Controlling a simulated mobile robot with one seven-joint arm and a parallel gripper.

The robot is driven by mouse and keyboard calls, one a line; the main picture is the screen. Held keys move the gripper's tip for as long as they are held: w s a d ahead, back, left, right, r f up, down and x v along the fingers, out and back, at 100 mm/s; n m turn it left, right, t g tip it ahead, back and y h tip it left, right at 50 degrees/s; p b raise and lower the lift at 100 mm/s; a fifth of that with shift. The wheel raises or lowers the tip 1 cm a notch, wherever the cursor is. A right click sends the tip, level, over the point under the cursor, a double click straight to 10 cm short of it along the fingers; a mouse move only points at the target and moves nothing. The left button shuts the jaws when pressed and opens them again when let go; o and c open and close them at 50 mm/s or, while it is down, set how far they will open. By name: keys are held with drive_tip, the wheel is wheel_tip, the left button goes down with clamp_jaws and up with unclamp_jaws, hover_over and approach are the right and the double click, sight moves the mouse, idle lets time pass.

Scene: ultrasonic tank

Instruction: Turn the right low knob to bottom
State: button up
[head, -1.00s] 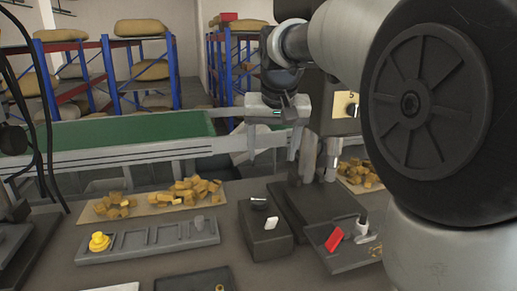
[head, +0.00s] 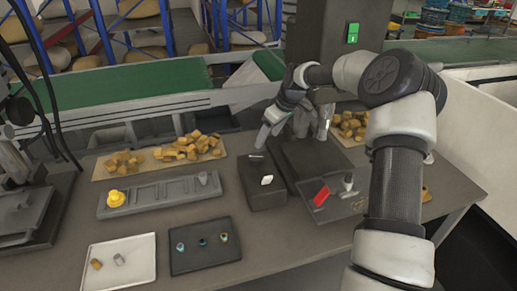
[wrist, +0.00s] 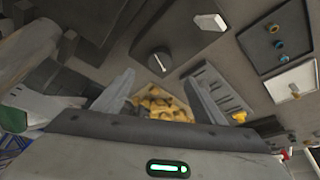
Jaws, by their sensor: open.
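A dark low box (head: 262,192) stands on the table, with a black knob (head: 256,158) on its far part and a white rocker switch (head: 267,180) nearer. In the wrist view the round black knob (wrist: 154,62) has a white pointer line, slanting down and right in that picture. The white switch also shows there (wrist: 210,22). My gripper (head: 266,135) is just above the far end of the box. In the wrist view my open gripper (wrist: 159,82) has its fingers on either side below the knob, apart from it and empty.
A dark machine column (head: 325,50) with a green switch (head: 352,33) stands behind. A panel with a red switch (head: 321,196) is right of the box. A grey rack with a yellow knob (head: 116,199) is left. A black tray (head: 205,262) and white tray (head: 140,270) lie in front.

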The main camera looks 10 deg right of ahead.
sight(257, 157)
drive_tip(key=x, duration=1.2)
drive_tip(key=shift+p, duration=0.4)
